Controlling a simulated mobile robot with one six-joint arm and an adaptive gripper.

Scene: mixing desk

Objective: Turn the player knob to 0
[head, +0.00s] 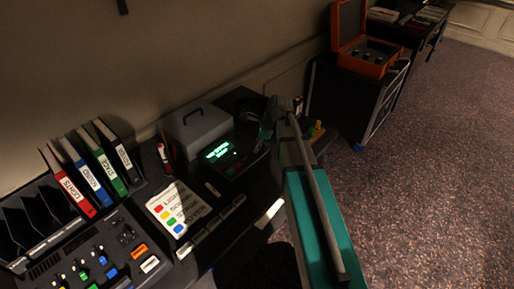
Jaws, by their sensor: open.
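The player looks to be the dark device with a lit green display (217,151) on the desk, right of the grey box. Small red and green marks show on its face below the display. I cannot make out the knob or its setting; the right side of the device is dark and partly behind my gripper. My gripper (268,122) is at the device's right rear side, small and dark in the picture. Its jaws are open, and nothing is seen between them. I cannot tell whether it touches the device.
A grey cash box (196,127) stands left of the device. A card with coloured squares (178,208) lies in front. Labelled binders (90,165) and a mixing console (85,255) are at left. An open orange case (365,55) sits on a black flight case behind. Carpet at right is clear.

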